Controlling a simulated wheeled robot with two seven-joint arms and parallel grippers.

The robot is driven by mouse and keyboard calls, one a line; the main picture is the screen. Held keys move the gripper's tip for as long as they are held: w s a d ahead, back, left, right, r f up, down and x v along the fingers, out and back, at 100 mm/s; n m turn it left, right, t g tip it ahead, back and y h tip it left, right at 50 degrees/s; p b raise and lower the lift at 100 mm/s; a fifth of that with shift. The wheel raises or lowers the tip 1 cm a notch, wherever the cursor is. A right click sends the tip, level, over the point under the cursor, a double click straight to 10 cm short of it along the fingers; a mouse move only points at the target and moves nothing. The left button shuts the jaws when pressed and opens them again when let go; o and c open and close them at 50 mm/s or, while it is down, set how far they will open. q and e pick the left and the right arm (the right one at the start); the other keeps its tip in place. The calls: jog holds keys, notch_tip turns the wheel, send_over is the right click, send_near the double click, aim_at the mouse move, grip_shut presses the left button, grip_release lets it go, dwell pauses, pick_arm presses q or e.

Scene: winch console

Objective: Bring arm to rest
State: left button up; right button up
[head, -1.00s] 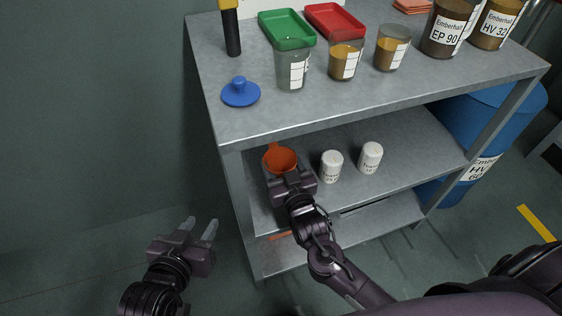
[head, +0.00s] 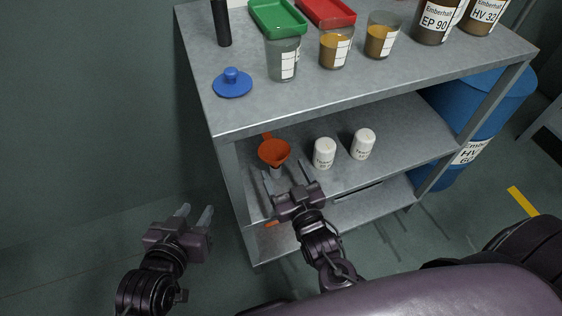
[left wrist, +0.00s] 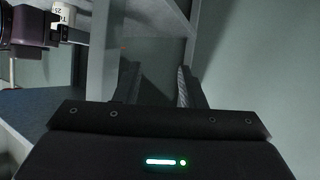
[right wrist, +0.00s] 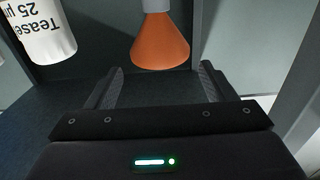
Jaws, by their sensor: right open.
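My right gripper (head: 287,177) is open and empty, just in front of the middle shelf. An orange funnel (head: 274,151) is at the left end of that shelf, beyond its fingertips. In the right wrist view the orange cone (right wrist: 160,45) lies ahead of the fingers and apart from them, with a pale cylindrical part at the top edge. I cannot tell what supports the funnel. My left gripper (head: 195,211) is open and empty, left of the shelf unit and in free air. The left wrist view shows nothing between its fingers (left wrist: 155,85).
Two white labelled canisters (head: 324,153) (head: 363,144) stand right of the funnel. The grey shelf unit (head: 300,105) carries a blue knobbed lid (head: 232,84), cups, trays and bottles on top. A blue drum (head: 490,105) stands right. Floor left of the unit is clear.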

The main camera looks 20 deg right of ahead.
jog(key=shift+s, duration=0.1)
dwell(0.5)
